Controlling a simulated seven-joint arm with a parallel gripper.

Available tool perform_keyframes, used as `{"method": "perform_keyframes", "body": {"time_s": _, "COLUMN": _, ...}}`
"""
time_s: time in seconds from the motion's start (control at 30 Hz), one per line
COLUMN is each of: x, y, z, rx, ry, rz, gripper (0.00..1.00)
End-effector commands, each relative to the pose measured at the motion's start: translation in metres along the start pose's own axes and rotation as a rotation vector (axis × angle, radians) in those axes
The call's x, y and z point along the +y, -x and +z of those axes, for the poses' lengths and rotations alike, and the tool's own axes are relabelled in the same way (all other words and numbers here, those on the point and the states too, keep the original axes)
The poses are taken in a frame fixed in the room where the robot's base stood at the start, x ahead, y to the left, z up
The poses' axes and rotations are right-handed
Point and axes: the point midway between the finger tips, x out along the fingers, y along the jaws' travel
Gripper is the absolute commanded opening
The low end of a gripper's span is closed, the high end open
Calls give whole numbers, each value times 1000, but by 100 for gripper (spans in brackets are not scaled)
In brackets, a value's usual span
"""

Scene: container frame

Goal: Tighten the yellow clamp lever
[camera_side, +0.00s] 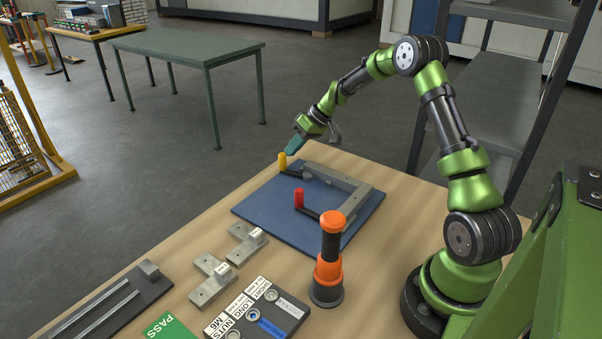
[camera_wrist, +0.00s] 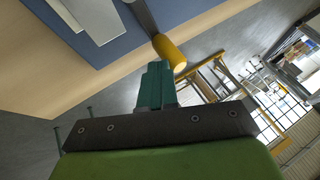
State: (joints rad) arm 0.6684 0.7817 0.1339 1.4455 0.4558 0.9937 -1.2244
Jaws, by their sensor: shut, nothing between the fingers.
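The yellow clamp lever (camera_side: 282,161) stands at the far left end of a grey metal frame (camera_side: 352,198) on a blue board. Its dark arm runs from the yellow knob toward the frame. In the wrist view the yellow knob (camera_wrist: 170,52) lies just beyond my fingertips. My gripper (camera_side: 294,149) is shut and empty, its teal fingers close beside the yellow knob. In the wrist view the closed fingers (camera_wrist: 156,76) point at the knob; I cannot tell whether they touch it. A red clamp lever (camera_side: 299,198) stands nearer the camera on the same frame.
An orange and black upright tool (camera_side: 329,260) stands at the board's near corner. Grey brackets (camera_side: 213,280), a labelled nuts tray (camera_side: 258,312) and a green PASS card (camera_side: 172,327) lie at the front. The wooden table's far edge is close to my gripper.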

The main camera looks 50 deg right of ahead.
Motion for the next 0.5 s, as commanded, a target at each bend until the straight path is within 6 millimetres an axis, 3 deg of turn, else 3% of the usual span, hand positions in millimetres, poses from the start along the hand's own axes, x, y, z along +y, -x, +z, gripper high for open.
{"method": "perform_keyframes", "body": {"time_s": 0.5, "x": -17, "y": -10, "z": 2, "rx": -138, "ry": 258, "rz": -142, "gripper": 0}}
